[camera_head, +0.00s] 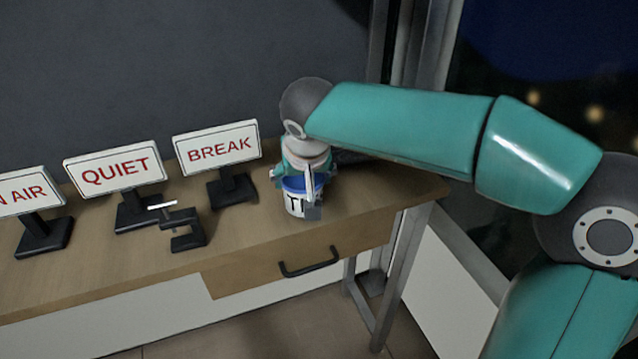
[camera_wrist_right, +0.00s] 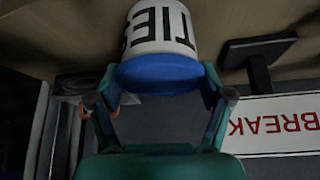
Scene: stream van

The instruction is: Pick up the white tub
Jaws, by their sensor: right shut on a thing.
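The white tub (camera_head: 295,204) has a blue top and dark lettering. It stands upright on the wooden desk (camera_head: 365,205), near the desk's right end. My right gripper (camera_head: 304,188) reaches down over the tub from above and is shut on it, partly hiding its top. In the right wrist view the tub (camera_wrist_right: 160,30) shows with its blue top (camera_wrist_right: 158,76) between the fingers of my right gripper (camera_wrist_right: 163,96), and the letters "TIES" look upside down. Whether the tub's base touches the desk is hard to tell. My left gripper is not in view.
A "BREAK" sign (camera_head: 217,147) stands just left of the tub, then a "QUIET" sign (camera_head: 113,169) and an "ON AIR" sign (camera_head: 24,192). A black clamp (camera_head: 185,232) lies before them. A drawer handle (camera_head: 309,263) is on the desk front.

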